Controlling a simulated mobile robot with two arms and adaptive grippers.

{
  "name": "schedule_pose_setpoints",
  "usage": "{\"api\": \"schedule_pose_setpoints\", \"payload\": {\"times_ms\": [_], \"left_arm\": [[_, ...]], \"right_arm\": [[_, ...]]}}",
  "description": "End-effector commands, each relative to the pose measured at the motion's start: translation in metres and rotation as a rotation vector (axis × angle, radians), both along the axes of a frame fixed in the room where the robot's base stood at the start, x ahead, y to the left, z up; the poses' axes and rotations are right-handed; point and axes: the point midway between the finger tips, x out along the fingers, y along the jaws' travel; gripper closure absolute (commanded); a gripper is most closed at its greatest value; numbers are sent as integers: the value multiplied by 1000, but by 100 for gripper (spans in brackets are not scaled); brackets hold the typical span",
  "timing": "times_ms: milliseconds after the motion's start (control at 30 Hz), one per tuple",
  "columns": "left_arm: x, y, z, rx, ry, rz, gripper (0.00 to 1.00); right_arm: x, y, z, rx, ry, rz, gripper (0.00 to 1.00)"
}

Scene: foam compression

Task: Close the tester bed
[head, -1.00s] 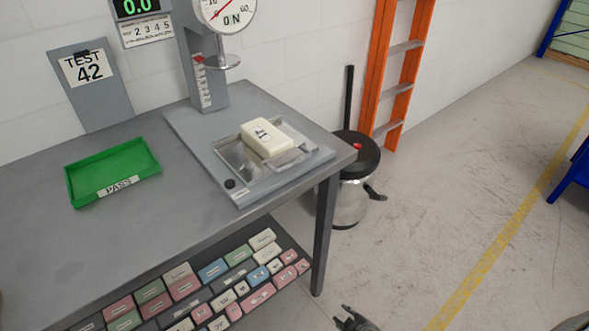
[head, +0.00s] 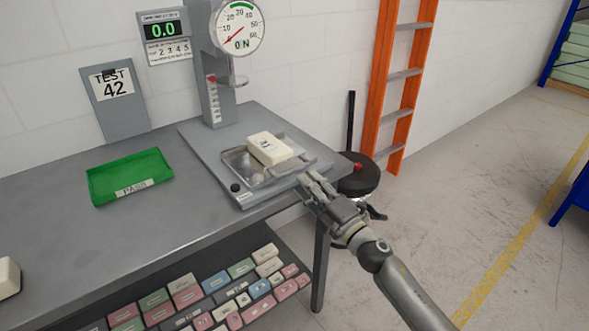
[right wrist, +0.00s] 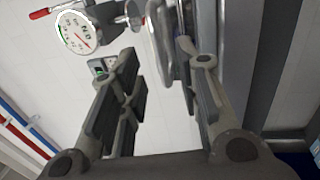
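The tester (head: 213,100) stands at the back of the bench, with a round dial above its small round press plate (head: 232,81). Its bed, a shallow metal tray (head: 237,163), sits out on the grey base (head: 200,145), in front of the column. A cream foam block (head: 268,148) with a label lies on the tray, not under the press plate. My right gripper (head: 308,182) is at the right front edge of the base. Its fingers stand apart with nothing clearly between them in the right wrist view (right wrist: 160,75). Contact with the bed cannot be told. My left gripper is not in view.
A green PASS tray (head: 130,178) is left on the bench (head: 130,225). Several coloured blocks lie on the shelf below. Another cream block (head: 9,278) shows at the left edge. A black-lidded bin (head: 358,178) and orange ladder (head: 390,90) stand right of the bench.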

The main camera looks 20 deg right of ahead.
Motion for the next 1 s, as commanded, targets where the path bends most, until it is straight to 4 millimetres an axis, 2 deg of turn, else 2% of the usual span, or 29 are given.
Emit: {"api": "schedule_pose_setpoints", "payload": {"times_ms": [100, 300, 500, 733, 767, 1000], "left_arm": [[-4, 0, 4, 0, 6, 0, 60], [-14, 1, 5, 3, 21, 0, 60], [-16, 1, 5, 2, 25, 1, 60], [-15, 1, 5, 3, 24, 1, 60], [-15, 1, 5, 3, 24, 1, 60], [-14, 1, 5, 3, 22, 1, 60]], "right_arm": [[22, 8, 7, 3, -1, 0, 69], [47, 17, 11, 3, 0, -1, 69], [57, 21, 12, 2, 2, -1, 69], [58, 21, 11, 2, 2, 0, 69], [58, 21, 11, 2, 2, 0, 70], [58, 21, 11, 2, 2, -1, 100]]}}
